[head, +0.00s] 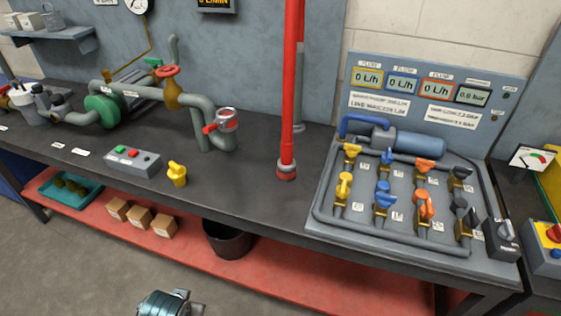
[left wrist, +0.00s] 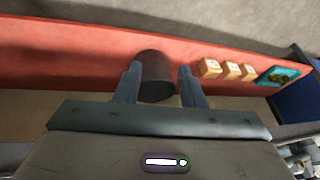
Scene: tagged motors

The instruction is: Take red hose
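My left gripper (left wrist: 160,82) is open and empty in the left wrist view. Its fingers point at the red lower shelf, with a dark bucket (left wrist: 155,68) beyond and between them. The tube does not show in that view.
A valve panel (head: 372,232) fills the right. The bench top around the tube's foot is clear. Boxes (head: 139,217) and a teal tray (head: 85,200) sit below.

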